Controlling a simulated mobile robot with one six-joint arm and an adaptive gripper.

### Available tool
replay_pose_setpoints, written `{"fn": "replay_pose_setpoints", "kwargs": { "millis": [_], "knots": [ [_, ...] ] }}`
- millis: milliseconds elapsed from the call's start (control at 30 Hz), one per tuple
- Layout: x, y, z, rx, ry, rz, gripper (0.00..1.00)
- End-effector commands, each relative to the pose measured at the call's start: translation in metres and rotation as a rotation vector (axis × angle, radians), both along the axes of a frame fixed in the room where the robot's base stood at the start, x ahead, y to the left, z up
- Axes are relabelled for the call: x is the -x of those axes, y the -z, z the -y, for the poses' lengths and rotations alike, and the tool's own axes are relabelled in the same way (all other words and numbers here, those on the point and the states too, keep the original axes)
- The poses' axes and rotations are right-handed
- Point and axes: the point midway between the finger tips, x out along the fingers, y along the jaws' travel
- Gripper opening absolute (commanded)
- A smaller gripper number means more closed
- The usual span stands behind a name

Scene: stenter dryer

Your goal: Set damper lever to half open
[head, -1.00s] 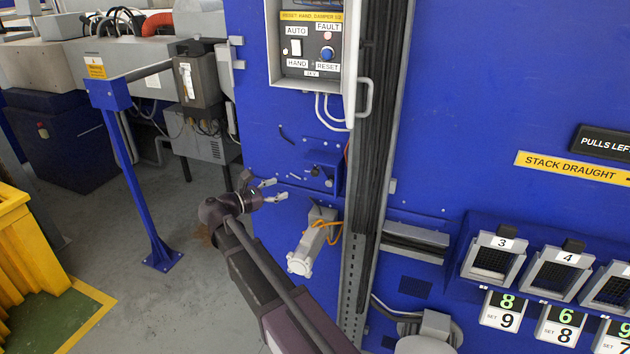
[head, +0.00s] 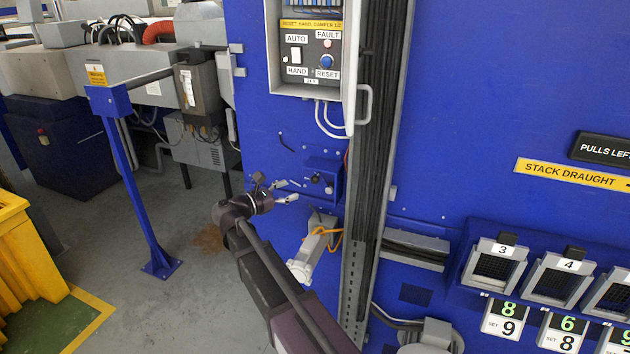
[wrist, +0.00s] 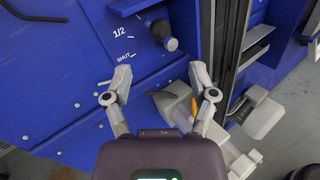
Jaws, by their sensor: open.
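The damper lever (wrist: 165,36) shows in the wrist view as a dark knob with a short grey end, on a blue plate. The marks "1/2" (wrist: 121,32) and "SHUT" (wrist: 125,57) are to its left; I cannot tell exactly which mark it points at. In the head view the lever (head: 316,178) is small, in a blue bracket below the control box. My gripper (head: 287,191) is open and empty, just left of and slightly below the bracket. In the wrist view my gripper (wrist: 160,75) has its fingers spread, with the lever beyond and above the fingertips.
A pale actuator (head: 313,250) with an orange cable hangs just below the bracket. A cable-filled vertical channel (head: 370,150) stands right of it. The control box (head: 311,52) with its open door is above. Free floor (head: 205,270) lies left of my arm.

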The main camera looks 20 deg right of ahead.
Motion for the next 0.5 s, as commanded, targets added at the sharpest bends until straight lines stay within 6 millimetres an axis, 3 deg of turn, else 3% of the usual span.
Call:
{"fn": "replay_pose_setpoints", "kwargs": {
  "millis": [500],
  "knots": [
    [-0.026, 0.0, 0.07, 0.0, 0.001, 0.0, 0.74]
  ]
}}
